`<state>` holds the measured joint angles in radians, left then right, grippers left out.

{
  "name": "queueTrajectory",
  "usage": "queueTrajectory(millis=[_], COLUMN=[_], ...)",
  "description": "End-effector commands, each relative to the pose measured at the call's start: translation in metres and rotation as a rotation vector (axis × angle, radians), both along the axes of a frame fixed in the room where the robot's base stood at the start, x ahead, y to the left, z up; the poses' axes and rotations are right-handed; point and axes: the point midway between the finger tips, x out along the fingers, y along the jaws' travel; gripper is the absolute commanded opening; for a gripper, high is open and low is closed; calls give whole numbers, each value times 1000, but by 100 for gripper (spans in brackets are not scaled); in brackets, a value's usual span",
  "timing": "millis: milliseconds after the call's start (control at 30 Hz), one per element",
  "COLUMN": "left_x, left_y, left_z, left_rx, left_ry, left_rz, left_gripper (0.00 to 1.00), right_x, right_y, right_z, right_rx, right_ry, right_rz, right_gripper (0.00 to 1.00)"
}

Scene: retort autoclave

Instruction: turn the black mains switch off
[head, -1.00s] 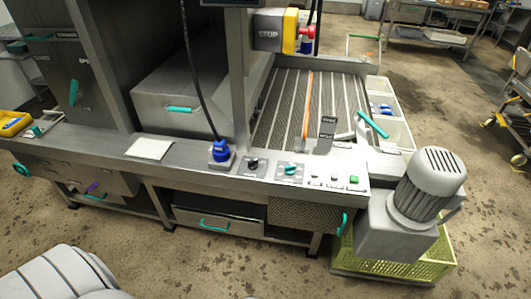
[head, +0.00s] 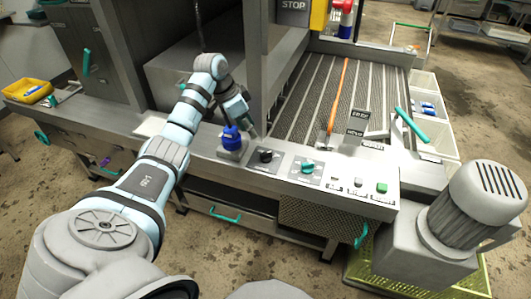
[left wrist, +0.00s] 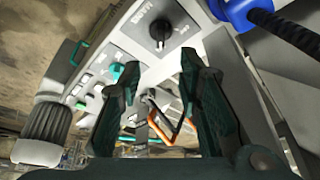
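The black mains switch (head: 266,156) is a round knob on a grey plate on the sloped front panel, between the blue plug and the teal knob. In the left wrist view the black switch (left wrist: 160,32) sits at the top on its labelled plate, beyond the fingertips. My left gripper (head: 246,124) is just behind and above the switch, apart from it. In the left wrist view its fingers (left wrist: 160,70) are spread with nothing between them. My right gripper is not in view.
A blue plug (head: 231,138) with a black cable stands left of the switch. A teal knob (head: 308,166) and a green button (head: 381,187) are to its right. A metal post (head: 256,60) rises behind the panel. A slatted conveyor with an orange rod (head: 339,95) lies beyond.

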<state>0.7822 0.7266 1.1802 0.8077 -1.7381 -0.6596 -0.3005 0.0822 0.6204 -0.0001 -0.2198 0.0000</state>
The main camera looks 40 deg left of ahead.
Motion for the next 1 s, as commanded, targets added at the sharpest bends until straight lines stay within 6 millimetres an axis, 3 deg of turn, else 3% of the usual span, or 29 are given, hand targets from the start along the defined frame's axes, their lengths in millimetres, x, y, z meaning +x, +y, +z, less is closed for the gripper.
queueTrajectory(millis=[67, 167, 400, 533, 700, 1000], left_x=[4, 10, 34, 44, 51, 51], left_y=[2, -3, -15, -20, -22, -22], left_z=[1, -16, -84, -112, -127, -127], left_rx=[-14, -16, -16, -15, -12, -11], left_ry=[-7, -5, -4, -5, -6, -6], left_rz=[0, -2, -1, 1, 1, 0], left_gripper=[32, 32, 32, 32, 32, 32], right_x=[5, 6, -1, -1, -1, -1], right_y=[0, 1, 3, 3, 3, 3], right_z=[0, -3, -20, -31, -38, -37], right_rx=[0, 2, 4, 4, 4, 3], right_ry=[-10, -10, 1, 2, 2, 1], right_rz=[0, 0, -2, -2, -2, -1], right_gripper=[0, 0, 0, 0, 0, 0])
